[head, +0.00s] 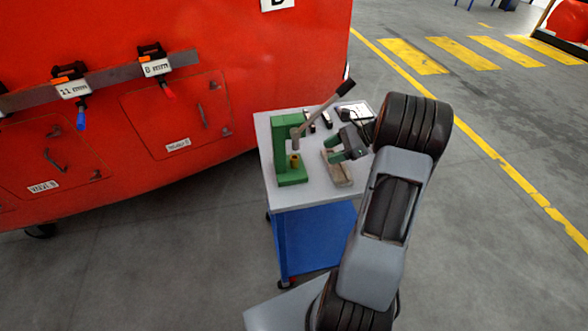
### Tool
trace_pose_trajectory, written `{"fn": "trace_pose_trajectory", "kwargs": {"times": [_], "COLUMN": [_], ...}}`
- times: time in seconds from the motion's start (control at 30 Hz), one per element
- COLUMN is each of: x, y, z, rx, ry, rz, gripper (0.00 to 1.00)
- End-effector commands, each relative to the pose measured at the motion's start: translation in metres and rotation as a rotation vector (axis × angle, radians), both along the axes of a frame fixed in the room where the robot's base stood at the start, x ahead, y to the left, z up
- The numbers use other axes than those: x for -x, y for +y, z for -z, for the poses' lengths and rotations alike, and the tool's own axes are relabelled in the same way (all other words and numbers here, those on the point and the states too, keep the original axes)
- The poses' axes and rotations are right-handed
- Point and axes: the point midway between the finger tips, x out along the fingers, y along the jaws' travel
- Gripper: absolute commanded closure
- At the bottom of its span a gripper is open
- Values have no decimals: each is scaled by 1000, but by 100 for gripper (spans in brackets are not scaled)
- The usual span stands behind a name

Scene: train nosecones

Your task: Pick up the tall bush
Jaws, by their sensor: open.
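My gripper (335,156) is above the right part of the cart top, over a small beige tray (341,178), with its jaws open. A green press (290,178) with a long lever stands at the left of the cart top. A small yellow-brass cylinder (295,161) sits upright on the press, under its ram. I cannot tell whether this cylinder is the tall bush. The contents of the tray are too small and partly hidden by my gripper, so no other bush can be made out.
The cart's white top (287,197) stands beside a large red nosecone (220,60) with clamps and labelled hatches. Small dark items (327,119) and a white-screened device (357,110) lie at the cart's back. Grey floor is free to the right.

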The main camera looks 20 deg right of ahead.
Motion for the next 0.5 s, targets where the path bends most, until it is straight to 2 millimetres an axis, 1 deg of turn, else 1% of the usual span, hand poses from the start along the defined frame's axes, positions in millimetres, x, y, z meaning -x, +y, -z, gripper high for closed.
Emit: {"fn": "trace_pose_trajectory", "kwargs": {"times": [0.03,0.1,0.2,0.27,0.5], "x": [-4,-8,-13,-17,-35], "y": [-8,-16,-18,-14,21], "z": [8,11,14,17,32], "rx": [-47,-105,-159,-176,-184], "ry": [10,22,32,36,38], "rz": [37,74,106,115,120], "gripper": [45,45,45,45,45]}}
